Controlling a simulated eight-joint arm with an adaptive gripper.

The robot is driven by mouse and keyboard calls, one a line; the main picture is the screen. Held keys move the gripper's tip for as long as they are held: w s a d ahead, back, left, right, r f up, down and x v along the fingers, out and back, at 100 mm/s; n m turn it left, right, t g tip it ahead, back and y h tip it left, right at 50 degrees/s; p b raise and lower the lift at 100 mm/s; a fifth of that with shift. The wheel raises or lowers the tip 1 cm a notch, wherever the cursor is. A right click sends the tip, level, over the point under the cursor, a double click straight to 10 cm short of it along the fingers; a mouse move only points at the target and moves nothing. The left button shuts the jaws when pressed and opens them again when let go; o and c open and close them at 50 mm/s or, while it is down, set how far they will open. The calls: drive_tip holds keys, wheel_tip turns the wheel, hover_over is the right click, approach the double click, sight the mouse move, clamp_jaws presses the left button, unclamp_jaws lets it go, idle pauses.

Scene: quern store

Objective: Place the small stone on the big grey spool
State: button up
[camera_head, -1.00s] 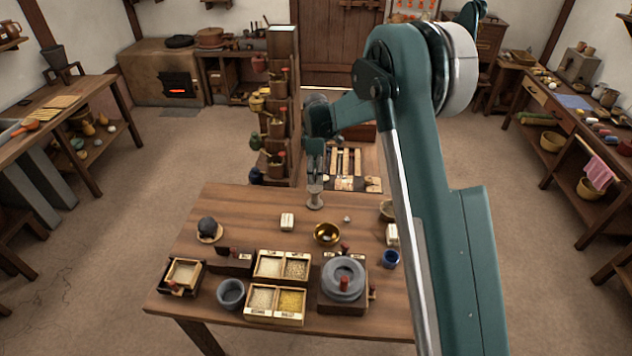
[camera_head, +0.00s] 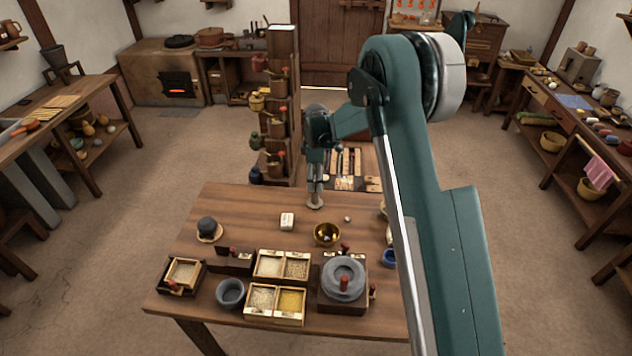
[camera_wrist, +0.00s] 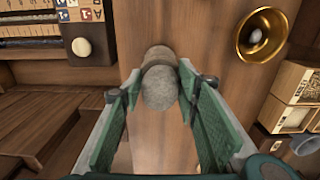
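The grey spool (camera_head: 315,203) stands upright near the far edge of the wooden table, its upper part hidden by my gripper (camera_head: 315,188). In the wrist view, the fingers of my gripper (camera_wrist: 161,72) stand on both sides of a rounded, speckled grey piece (camera_wrist: 158,90), with a grey cylindrical part just beyond it. I cannot tell whether the rounded piece is the spool's top or a stone over it, nor whether the fingers press on it. A small pale stone (camera_head: 347,219) lies on the table to the right of the spool.
A brass bowl (camera_head: 327,234) stands nearer, with a pale pebble inside in the wrist view. A white block (camera_head: 287,221), a dark ball on a round stand (camera_head: 209,231), grain boxes (camera_head: 282,265) and a quern (camera_head: 343,280) occupy the table. A tall rack (camera_head: 283,110) stands behind, left of my gripper.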

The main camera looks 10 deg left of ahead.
drive_tip(key=shift+o, duration=1.3)
drive_tip(key=shift+r, duration=0.15)
wheel_tip(320, 180, up, 12)
drive_tip(key=shift+p, duration=0.4)
drive_tip(key=shift+r, duration=0.1)
